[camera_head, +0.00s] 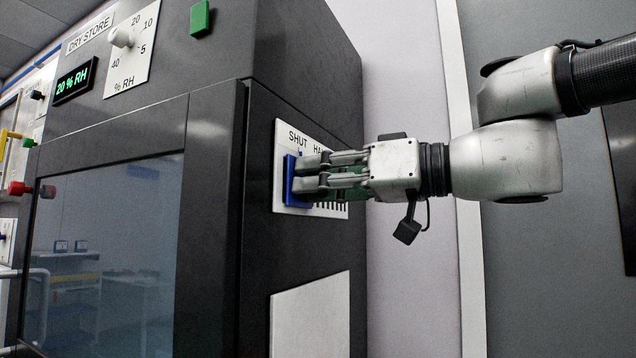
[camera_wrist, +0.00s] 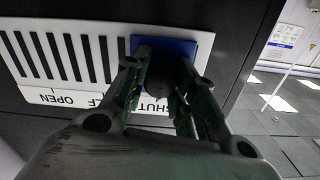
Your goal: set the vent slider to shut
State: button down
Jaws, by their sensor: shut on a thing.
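The vent slider is a blue plate (camera_head: 289,185) on a white panel (camera_head: 280,150) on the dark cabinet's side. In the head view the plate sits under the word SHUT, at the panel's left end. In the wrist view the blue plate (camera_wrist: 190,46) is at the SHUT end of the panel (camera_wrist: 55,97), and dark slots beside it lie uncovered. My gripper (camera_head: 303,172) reaches the plate from the right, its fingers closed on the slider's grip.
The cabinet front has a glass door (camera_head: 110,240), a humidity display (camera_head: 75,80) reading 20 % RH and a dial (camera_head: 122,38). A blank white plate (camera_head: 310,315) is below the slider panel. Open floor (camera_wrist: 290,125) shows at the right of the wrist view.

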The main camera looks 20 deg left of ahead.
jog(key=shift+s, duration=0.2)
jog(key=c, duration=1.1)
grip_release()
jog(key=shift+s, duration=0.15)
jog(key=shift+c, duration=0.2)
jog(key=shift+d, duration=0.1)
jog(key=d, duration=1.1)
jog(key=shift+s+d, duration=0.3)
jog(key=shift+s, duration=0.15)
